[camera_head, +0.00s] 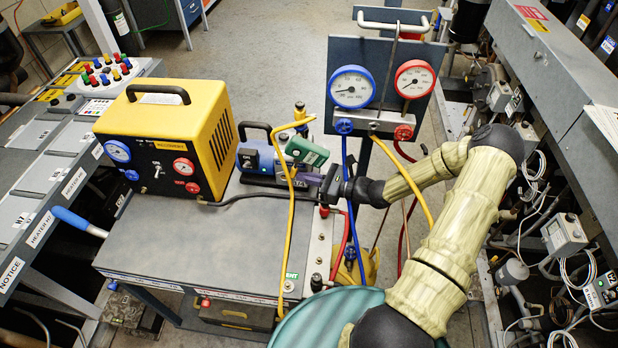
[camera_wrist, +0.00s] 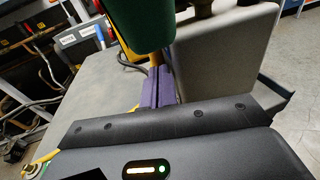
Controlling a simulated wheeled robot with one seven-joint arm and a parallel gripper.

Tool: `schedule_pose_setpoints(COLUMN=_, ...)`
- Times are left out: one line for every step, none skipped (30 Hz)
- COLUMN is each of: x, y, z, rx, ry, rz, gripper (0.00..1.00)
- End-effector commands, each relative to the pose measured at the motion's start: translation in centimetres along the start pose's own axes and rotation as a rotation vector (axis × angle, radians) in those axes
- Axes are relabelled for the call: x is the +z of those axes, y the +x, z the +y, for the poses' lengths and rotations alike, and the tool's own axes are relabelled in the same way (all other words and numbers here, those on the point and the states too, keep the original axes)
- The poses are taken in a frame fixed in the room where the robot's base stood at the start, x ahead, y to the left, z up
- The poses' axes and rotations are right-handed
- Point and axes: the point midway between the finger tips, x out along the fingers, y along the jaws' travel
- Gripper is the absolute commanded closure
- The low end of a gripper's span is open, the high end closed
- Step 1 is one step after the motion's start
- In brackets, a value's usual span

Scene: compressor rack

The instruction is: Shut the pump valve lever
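The blue-grey pump (camera_head: 262,160) with a black carry handle stands at the table's right back corner. A green block-like part (camera_head: 307,151), perhaps the valve lever's grip, sticks out to the right of the pump at a slant; I cannot tell the lever's exact position. A green part also fills the top middle of the wrist view (camera_wrist: 140,22). My gripper (camera_head: 303,178) reaches in from the right, just below the green part. In the wrist view its purple fingers (camera_wrist: 160,80) lie close together, with something yellow just beyond the tips. I see nothing held between them.
A yellow recovery machine (camera_head: 170,135) stands left of the pump on the grey table (camera_head: 200,235). A yellow hose (camera_head: 292,220) hangs right beside my fingertips. A gauge panel (camera_head: 385,75) with blue and red hoses stands behind my arm. Pipework racks line the right.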

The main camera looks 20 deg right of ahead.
Motion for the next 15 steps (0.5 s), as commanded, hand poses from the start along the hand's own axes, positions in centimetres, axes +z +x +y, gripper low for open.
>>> schedule_pose_setpoints(x=0.0, y=0.2, z=0.1, rx=0.002, ry=0.001, rz=-0.001, gripper=1.00)
schedule_pose_setpoints(x=-0.1, y=0.4, z=0.1, rx=0.002, ry=0.001, rz=-0.001, gripper=1.00)
schedule_pose_setpoints(x=-0.1, y=0.5, z=0.1, rx=0.002, ry=0.002, rz=0.000, gripper=1.00)
schedule_pose_setpoints(x=-0.1, y=0.6, z=0.2, rx=0.002, ry=0.002, rz=0.000, gripper=1.00)
schedule_pose_setpoints(x=-0.2, y=0.8, z=0.2, rx=0.002, ry=0.002, rz=0.001, gripper=1.00)
schedule_pose_setpoints(x=-0.2, y=0.9, z=0.2, rx=0.002, ry=0.002, rz=0.001, gripper=1.00)
schedule_pose_setpoints(x=-0.2, y=1.1, z=0.3, rx=0.003, ry=0.001, rz=0.002, gripper=1.00)
schedule_pose_setpoints(x=-0.2, y=1.2, z=0.3, rx=0.003, ry=0.001, rz=0.002, gripper=1.00)
schedule_pose_setpoints(x=-0.2, y=1.4, z=0.3, rx=0.002, ry=0.001, rz=0.002, gripper=1.00)
schedule_pose_setpoints(x=-0.3, y=1.5, z=0.4, rx=0.002, ry=0.001, rz=0.002, gripper=1.00)
schedule_pose_setpoints(x=-0.3, y=1.6, z=0.4, rx=0.002, ry=0.002, rz=0.001, gripper=1.00)
schedule_pose_setpoints(x=-0.3, y=1.7, z=0.4, rx=0.002, ry=0.003, rz=0.001, gripper=1.00)
schedule_pose_setpoints(x=-0.3, y=1.8, z=0.4, rx=0.001, ry=0.003, rz=0.001, gripper=1.00)
schedule_pose_setpoints(x=-0.3, y=1.9, z=0.4, rx=0.001, ry=0.003, rz=0.001, gripper=1.00)
schedule_pose_setpoints(x=-0.3, y=2.0, z=0.4, rx=0.001, ry=0.002, rz=0.002, gripper=1.00)
